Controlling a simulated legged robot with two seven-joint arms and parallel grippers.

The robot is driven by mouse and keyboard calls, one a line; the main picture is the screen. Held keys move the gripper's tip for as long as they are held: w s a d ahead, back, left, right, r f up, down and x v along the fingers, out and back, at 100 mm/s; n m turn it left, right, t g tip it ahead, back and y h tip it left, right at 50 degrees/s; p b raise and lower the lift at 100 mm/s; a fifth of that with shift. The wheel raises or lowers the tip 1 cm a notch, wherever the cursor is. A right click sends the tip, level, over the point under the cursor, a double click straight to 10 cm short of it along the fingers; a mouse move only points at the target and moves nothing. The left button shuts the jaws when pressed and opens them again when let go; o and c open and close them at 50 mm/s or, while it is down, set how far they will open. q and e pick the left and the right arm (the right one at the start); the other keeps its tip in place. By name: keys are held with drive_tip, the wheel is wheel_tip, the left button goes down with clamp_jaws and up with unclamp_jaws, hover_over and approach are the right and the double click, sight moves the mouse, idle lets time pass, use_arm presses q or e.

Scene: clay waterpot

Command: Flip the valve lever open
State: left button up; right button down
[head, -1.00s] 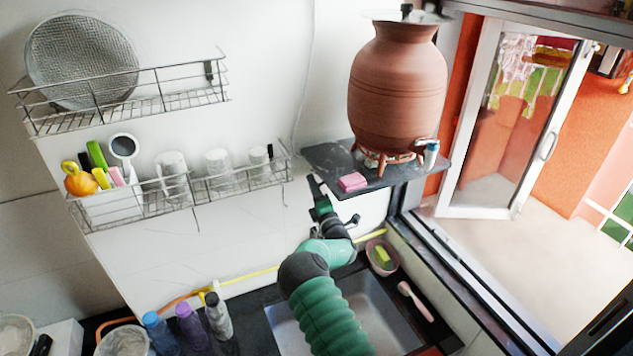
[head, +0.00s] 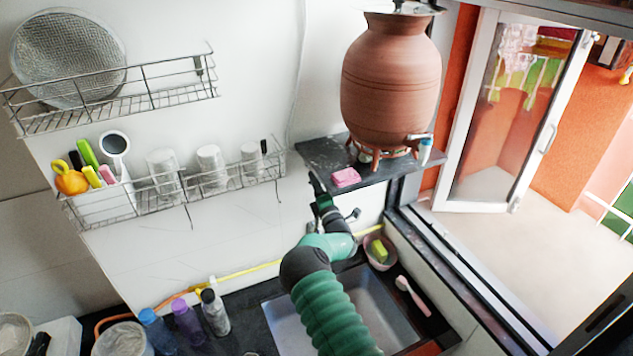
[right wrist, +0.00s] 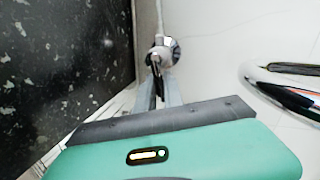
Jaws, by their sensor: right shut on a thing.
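My right gripper (head: 315,178) is just below the left end of the dark stone shelf, close to the white wall. In the right wrist view, a metal valve (right wrist: 170,47) is on a thin pipe against the wall. The gripper's two grey fingers (right wrist: 160,92) reach up to it and are shut on a thin dark piece below the valve body, which looks like its lever (right wrist: 158,68). The fingers partly hide the lever, so its exact angle is hard to tell. In the head view the valve is too hidden to make out. My left gripper is not in view.
The stone shelf (head: 395,172) carries a clay pot (head: 390,85) with a tap (head: 425,150) and a pink sponge (head: 345,178). It also fills the left of the right wrist view (right wrist: 60,60). A wire rack (head: 225,180) hangs left. The sink (head: 375,300) lies below.

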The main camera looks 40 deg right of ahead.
drive_tip(key=shift+a+f+m+b, duration=0.1)
drive_tip(key=shift+f+m+b, duration=0.1)
drive_tip(key=shift+m+b, duration=0.15)
drive_tip(key=shift+r+m+g+b, duration=0.25)
drive_tip(key=shift+m+g+b, duration=0.05)
drive_tip(key=shift+m+b, duration=0.85)
drive_tip(key=shift+a+r+m+h, duration=0.1)
drive_tip(key=shift+r+m+h, duration=0.05)
drive_tip(key=shift+m+h, duration=0.25)
drive_tip(key=shift+w+r, duration=0.1)
drive_tip(key=shift+r, duration=0.05)
drive_tip(key=c, duration=1.6)
unclamp_jaws()
drive_tip(key=shift+o, duration=0.7)
drive_tip(key=shift+a+r, duration=0.15)
